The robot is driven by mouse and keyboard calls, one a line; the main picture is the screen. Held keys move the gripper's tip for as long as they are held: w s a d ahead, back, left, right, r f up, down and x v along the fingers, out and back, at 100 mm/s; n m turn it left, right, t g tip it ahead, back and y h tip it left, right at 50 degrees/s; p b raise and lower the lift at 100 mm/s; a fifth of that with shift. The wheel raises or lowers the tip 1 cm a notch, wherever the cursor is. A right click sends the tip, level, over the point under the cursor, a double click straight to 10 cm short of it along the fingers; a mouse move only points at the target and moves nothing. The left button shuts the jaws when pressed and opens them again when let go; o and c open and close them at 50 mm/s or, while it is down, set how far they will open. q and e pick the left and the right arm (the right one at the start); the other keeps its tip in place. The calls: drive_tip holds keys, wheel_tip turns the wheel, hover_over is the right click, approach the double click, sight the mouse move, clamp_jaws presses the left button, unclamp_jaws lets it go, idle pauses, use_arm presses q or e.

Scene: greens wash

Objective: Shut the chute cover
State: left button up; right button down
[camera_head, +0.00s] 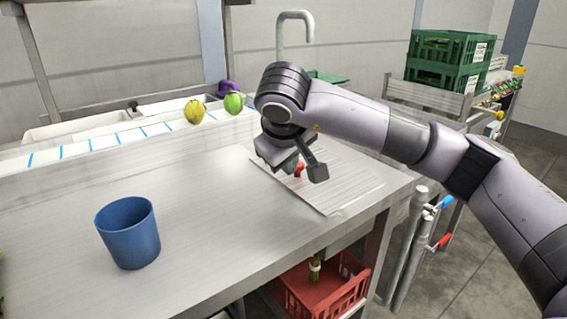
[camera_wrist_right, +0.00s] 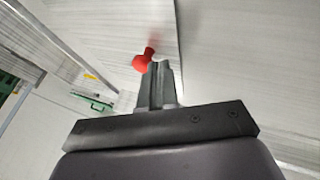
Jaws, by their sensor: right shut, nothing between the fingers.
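The chute cover looks like the ribbed metal panel (camera_head: 345,180) on the right end of the counter in the head view. It appears to lie flat or nearly flat; I cannot tell if it is fully down. Its red knob (camera_head: 299,169) shows just beside my right gripper (camera_head: 289,166). In the right wrist view, the red knob (camera_wrist_right: 144,60) is at the tips of my right gripper (camera_wrist_right: 160,68), slightly to their left. The fingers are shut with nothing between them. I cannot tell if they touch the knob. My left gripper is out of view.
A blue bin (camera_head: 129,245) stands on the counter at front left. Yellow and green vegetables (camera_head: 234,103) lie by the blue-striped trough behind. A tap (camera_head: 294,30) rises at the back. A red crate (camera_head: 322,290) sits below the counter, green crates (camera_head: 440,75) at back right. The middle counter is clear.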

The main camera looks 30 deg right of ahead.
drive_tip(key=shift+w+d+r+p, duration=0.15)
drive_tip(key=shift+d+p, duration=0.2)
drive_tip(key=shift+d, duration=0.95)
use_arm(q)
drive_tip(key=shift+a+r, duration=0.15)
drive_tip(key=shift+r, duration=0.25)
use_arm(e)
drive_tip(key=shift+d, duration=0.1)
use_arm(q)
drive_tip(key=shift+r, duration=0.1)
use_arm(e)
drive_tip(key=shift+a+p, duration=0.35)
drive_tip(key=shift+a, duration=0.1)
drive_tip(key=a, duration=0.1)
drive_tip(key=s+a+r+p, duration=0.1)
drive_tip(key=a, duration=0.1)
drive_tip(key=a+r, duration=0.1)
drive_tip(key=shift+s+a, duration=0.25)
drive_tip(key=shift+s, duration=0.15)
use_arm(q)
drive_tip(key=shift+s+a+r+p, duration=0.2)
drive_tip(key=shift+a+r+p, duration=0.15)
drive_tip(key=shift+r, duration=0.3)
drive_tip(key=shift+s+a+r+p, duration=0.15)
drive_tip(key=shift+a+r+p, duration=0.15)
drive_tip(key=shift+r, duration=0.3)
use_arm(e)
drive_tip(key=v, duration=0.8)
drive_tip(key=shift+s+a, duration=0.2)
